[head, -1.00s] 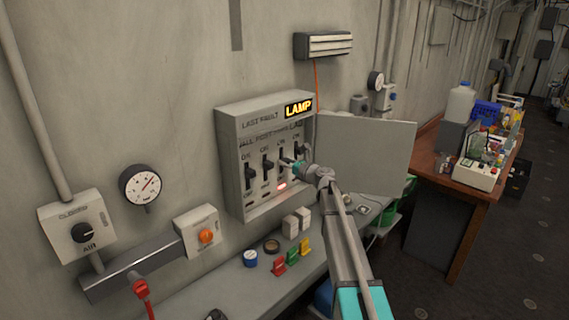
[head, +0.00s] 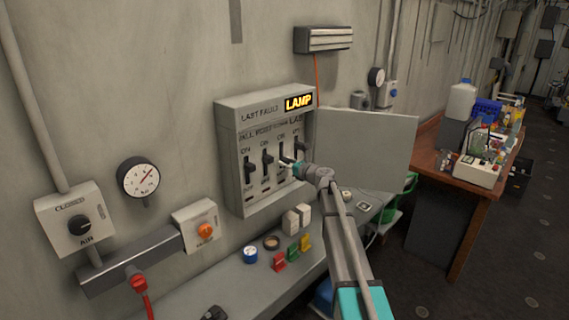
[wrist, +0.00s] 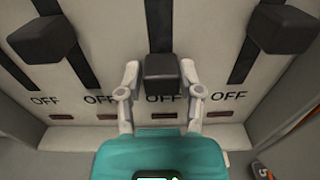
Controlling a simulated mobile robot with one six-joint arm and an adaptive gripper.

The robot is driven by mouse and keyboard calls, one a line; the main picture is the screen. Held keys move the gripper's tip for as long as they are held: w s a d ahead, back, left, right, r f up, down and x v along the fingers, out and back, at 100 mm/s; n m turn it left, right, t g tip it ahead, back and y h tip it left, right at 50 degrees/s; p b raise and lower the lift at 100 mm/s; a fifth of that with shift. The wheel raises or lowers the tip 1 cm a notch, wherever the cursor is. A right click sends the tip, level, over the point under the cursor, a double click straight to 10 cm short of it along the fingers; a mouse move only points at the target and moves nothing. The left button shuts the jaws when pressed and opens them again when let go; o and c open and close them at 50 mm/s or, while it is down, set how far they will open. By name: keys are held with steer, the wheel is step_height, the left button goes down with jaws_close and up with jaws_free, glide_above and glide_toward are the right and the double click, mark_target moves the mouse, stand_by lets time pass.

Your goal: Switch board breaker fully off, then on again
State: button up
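My gripper (head: 291,165) is at the third lever from the left. In the wrist view, my open fingers (wrist: 163,88) stand on either side of that lever's black knob (wrist: 163,72), with a gap on both sides. This knob sits low in its slot, just above its OFF label. The neighbouring knobs, left (wrist: 42,40) and right (wrist: 285,29), sit higher. The small indicator windows (wrist: 163,115) below the labels look dark.
The board's open door (head: 372,150) stands out to the right of my gripper. A shelf below holds coloured clips (head: 292,254), white blocks (head: 291,223) and a blue-and-white round item (head: 250,254). A cluttered wooden bench (head: 455,205) is further right.

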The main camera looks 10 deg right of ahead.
steer(key=o, duration=0.4)
steer(key=shift+c, duration=0.2)
steer(key=v, duration=1.2)
steer(key=shift+a, duration=0.1)
